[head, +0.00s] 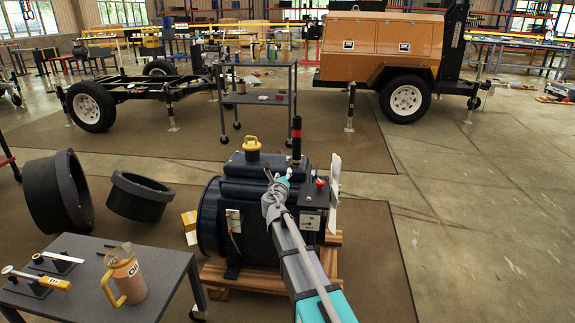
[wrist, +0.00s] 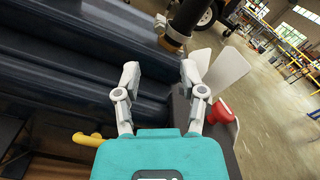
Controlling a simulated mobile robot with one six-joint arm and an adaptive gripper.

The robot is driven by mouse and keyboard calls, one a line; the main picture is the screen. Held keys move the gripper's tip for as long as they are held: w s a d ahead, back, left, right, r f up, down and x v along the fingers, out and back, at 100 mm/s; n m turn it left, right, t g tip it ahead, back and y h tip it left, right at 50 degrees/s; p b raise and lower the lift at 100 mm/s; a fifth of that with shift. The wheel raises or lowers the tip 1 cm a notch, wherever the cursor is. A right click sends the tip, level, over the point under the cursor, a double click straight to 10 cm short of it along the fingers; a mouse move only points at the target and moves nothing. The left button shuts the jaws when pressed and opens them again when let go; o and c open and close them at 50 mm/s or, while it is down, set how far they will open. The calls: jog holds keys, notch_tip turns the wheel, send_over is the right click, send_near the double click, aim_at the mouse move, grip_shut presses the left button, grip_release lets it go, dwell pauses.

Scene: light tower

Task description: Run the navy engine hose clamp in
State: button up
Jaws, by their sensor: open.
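The navy engine (head: 210,215) sits on a wooden pallet (head: 215,275) in the head view. A black upright hose or pipe (head: 297,138) with a red band rises from its top. In the wrist view, the lower end of this black tube (wrist: 190,15) carries a brass-coloured band (wrist: 172,42), which looks like the clamp; its screw cannot be made out. My gripper (wrist: 160,74) is open and empty, its two fingers apart over the engine top, with the band just beyond the fingertips. In the head view, my gripper (head: 280,180) is in front of the tube and partly hidden by my arm.
A grey table (head: 90,300) with a jug (head: 125,275) is front left.

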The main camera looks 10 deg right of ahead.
aim_at(287, 162)
jog(key=x, duration=0.8)
jog(key=shift+w, duration=0.25)
